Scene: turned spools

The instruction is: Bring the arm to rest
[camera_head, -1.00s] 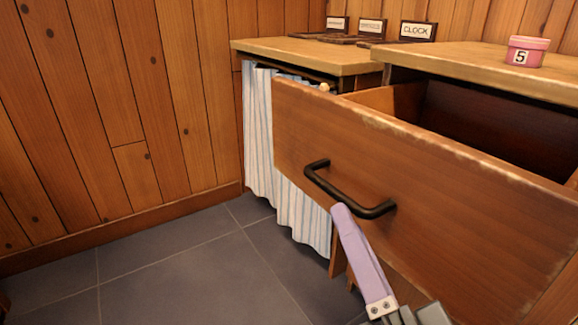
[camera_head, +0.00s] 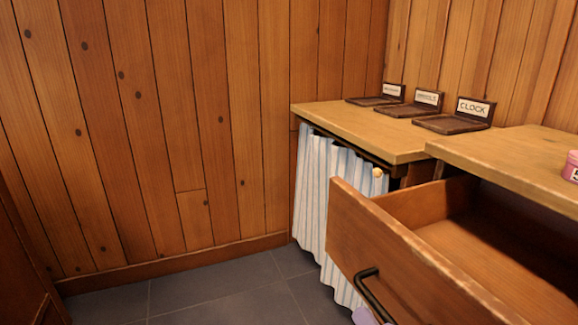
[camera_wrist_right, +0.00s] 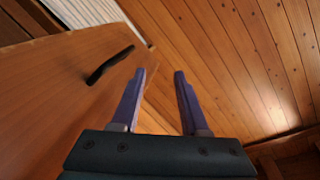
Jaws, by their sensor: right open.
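An open wooden drawer (camera_head: 400,262) juts out at the lower right in the head view, with a black bar handle (camera_head: 368,290) on its front. In the wrist view the drawer front (camera_wrist_right: 60,100) fills the left, and the handle (camera_wrist_right: 110,65) lies left of the fingers. My right gripper (camera_wrist_right: 159,74) is open, with nothing between its purple fingers and the handle outside them. In the head view only a purple fingertip (camera_head: 365,316) shows at the bottom edge, below the handle. My left gripper is out of view.
A low counter (camera_head: 375,132) carries several small dark trays with labels, one reading CLOCK (camera_head: 472,106). A striped curtain (camera_head: 335,200) hangs below it. A pink pot (camera_head: 571,168) is cut off at the right edge. Grey floor (camera_head: 220,292) lies clear left of the drawer.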

